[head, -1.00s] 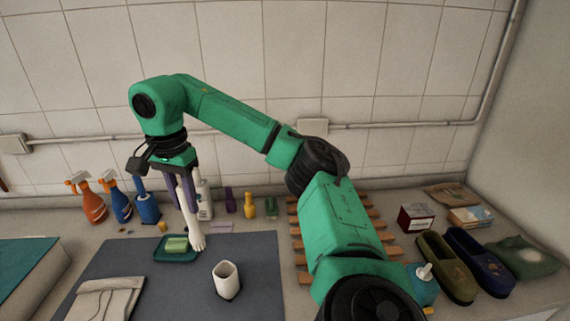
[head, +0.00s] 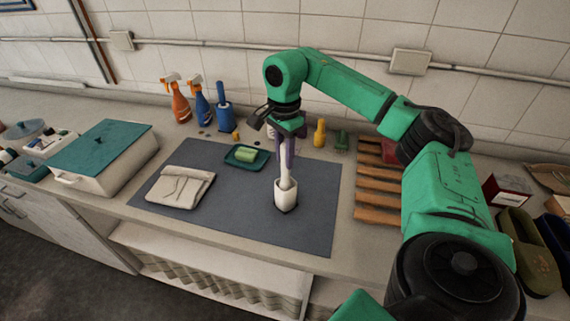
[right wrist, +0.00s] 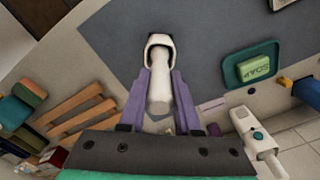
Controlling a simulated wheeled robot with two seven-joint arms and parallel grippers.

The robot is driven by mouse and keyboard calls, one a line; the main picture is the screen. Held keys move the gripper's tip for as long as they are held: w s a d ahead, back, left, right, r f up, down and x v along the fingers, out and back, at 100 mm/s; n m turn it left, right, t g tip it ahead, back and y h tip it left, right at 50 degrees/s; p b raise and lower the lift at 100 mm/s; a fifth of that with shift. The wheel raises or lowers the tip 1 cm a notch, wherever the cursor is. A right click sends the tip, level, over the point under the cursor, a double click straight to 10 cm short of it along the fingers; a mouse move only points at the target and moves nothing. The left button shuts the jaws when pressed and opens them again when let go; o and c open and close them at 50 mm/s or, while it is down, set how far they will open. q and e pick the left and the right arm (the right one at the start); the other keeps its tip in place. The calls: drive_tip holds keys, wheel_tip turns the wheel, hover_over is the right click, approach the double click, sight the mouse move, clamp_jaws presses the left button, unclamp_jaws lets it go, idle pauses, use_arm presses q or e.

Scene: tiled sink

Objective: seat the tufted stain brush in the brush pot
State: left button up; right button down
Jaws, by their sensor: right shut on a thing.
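The white stain brush (head: 287,173) is held upright by my right gripper (head: 287,163), whose purple fingers are shut on it. The brush pot (head: 286,198), a white cup with a dark base, stands on the grey mat. The brush's lower end is inside the pot's mouth, so its tufted head is hidden. In the right wrist view the brush (right wrist: 159,92) runs between the fingers (right wrist: 160,78) into the opening of the pot (right wrist: 158,40). I cannot tell how deep it reaches. My left gripper is not in view.
On the grey mat (head: 235,222) are a folded cloth (head: 180,187) and a green soap dish (head: 236,163) with soap. Spray bottles (head: 180,103) stand behind. A wooden rack (head: 378,198) lies to the right and a teal-lidded box (head: 100,147) to the left.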

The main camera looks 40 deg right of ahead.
sight(284, 144)
wheel_tip(284, 144, down, 4)
drive_tip(key=shift+r+p, duration=0.25)
drive_tip(key=shift+p, duration=0.05)
drive_tip(key=c, duration=0.6)
unclamp_jaws()
drive_tip(key=shift+r, duration=0.1)
drive_tip(key=shift+w+r, duration=0.1)
drive_tip(key=shift+r, duration=0.15)
wheel_tip(284, 144, up, 6)
drive_tip(key=shift+f+b, duration=0.1)
drive_tip(key=shift+b, duration=1)
wheel_tip(284, 144, up, 5)
drive_tip(key=shift+p, duration=0.65)
drive_tip(key=shift+r+p, duration=0.3)
drive_tip(key=shift+r, duration=0.15)
